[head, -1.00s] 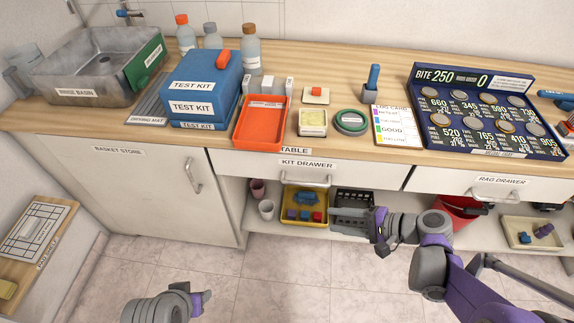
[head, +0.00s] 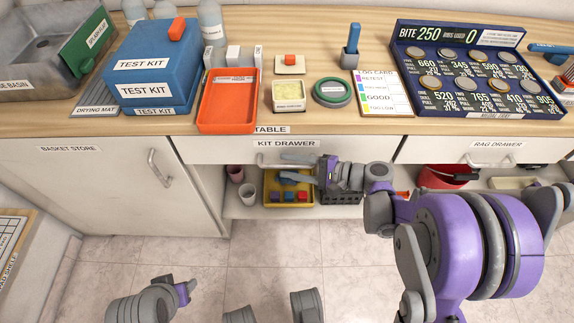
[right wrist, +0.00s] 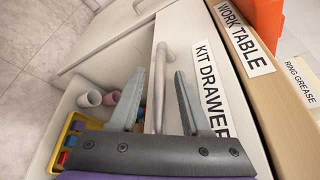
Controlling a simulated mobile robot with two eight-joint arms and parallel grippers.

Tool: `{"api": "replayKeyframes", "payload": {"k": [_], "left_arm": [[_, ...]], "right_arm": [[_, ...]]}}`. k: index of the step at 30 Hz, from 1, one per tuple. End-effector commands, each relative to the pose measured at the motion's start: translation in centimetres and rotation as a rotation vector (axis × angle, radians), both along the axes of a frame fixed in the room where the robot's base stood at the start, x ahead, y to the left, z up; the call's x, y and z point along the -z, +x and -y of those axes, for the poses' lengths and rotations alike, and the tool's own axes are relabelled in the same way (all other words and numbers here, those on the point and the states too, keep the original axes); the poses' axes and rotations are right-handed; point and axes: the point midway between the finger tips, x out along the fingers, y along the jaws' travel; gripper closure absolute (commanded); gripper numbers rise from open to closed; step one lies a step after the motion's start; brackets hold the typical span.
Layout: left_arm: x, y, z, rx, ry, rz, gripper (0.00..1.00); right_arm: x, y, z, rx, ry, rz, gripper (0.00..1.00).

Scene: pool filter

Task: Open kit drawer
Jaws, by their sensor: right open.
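The kit drawer (head: 222,146) is shut, its white labelled front flush under the worktop. Its bar handle (head: 264,159) is partly hidden behind my right gripper in the head view. My right gripper (head: 290,168) is open in front of the handle.
Below the drawer, an open shelf holds a yellow tray (head: 270,200), cups (head: 248,190) and a black basket. The basket store door (head: 100,180) is at left, the rag drawer (head: 470,152) at right. An orange tray (head: 228,100) stands on the worktop above. Floor in front is clear.

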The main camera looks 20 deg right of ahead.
Motion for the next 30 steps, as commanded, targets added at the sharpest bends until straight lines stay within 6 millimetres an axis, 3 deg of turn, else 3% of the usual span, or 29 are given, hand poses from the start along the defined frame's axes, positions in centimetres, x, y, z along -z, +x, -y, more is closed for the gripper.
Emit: {"api": "replayKeyframes", "payload": {"k": [12, 20, 30], "left_arm": [[0.16, 0.02, 0.0, 0.0, 0.0, -0.001, 0.5], [0.17, 0.03, 0.0, 0.0, 0.0, 0.0, 0.5], [0.17, 0.03, 0.0, 0.0, 0.0, -0.001, 0.5]], "right_arm": [[0.2, 0.6, -0.84, 0.001, -0.001, 0.0, 0.53], [0.2, 0.59, -0.82, 0.001, -0.001, 0.0, 0.98], [0.2, 0.58, -0.81, 0.001, -0.001, 0.0, 1.0]]}}
